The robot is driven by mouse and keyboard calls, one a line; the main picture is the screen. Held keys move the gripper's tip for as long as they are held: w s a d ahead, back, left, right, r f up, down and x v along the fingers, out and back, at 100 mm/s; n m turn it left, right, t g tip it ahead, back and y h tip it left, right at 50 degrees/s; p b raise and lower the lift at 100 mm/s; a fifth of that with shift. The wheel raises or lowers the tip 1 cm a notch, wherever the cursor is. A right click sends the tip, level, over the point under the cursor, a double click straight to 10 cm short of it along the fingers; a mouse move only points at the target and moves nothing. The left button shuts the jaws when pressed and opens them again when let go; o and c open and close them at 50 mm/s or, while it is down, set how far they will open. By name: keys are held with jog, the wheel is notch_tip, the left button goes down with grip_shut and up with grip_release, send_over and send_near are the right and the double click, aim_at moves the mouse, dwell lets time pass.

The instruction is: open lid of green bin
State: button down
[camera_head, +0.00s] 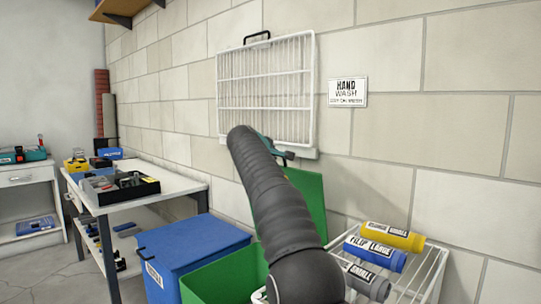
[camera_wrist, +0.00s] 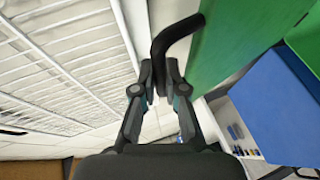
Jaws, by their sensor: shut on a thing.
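The green bin (camera_head: 222,278) stands at the bottom of the head view, partly hidden behind my arm. Its green lid (camera_head: 308,196) is raised and stands nearly upright near the wall; it also fills the upper right of the wrist view (camera_wrist: 232,45). My gripper (camera_wrist: 161,80) is shut on the black curved handle (camera_wrist: 172,38) at the lid's edge. In the head view my gripper (camera_head: 276,150) is mostly hidden behind my dark arm, at the top of the lid.
A blue bin (camera_head: 195,248) with its lid shut stands left of the green bin. A white rack (camera_head: 425,280) with yellow, blue and grey rolls stands at the right. A white wire grid (camera_head: 266,85) hangs on the wall close behind my gripper. A workbench (camera_head: 185,187) stands at the left.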

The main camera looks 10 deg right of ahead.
jog(key=c, duration=1.2)
grip_release()
jog(key=shift+d+f, duration=0.25)
jog(key=shift+d, duration=0.15)
jog(key=shift+a+r, duration=0.1)
jog(key=shift+a, duration=0.25)
jog(key=v, duration=1.2)
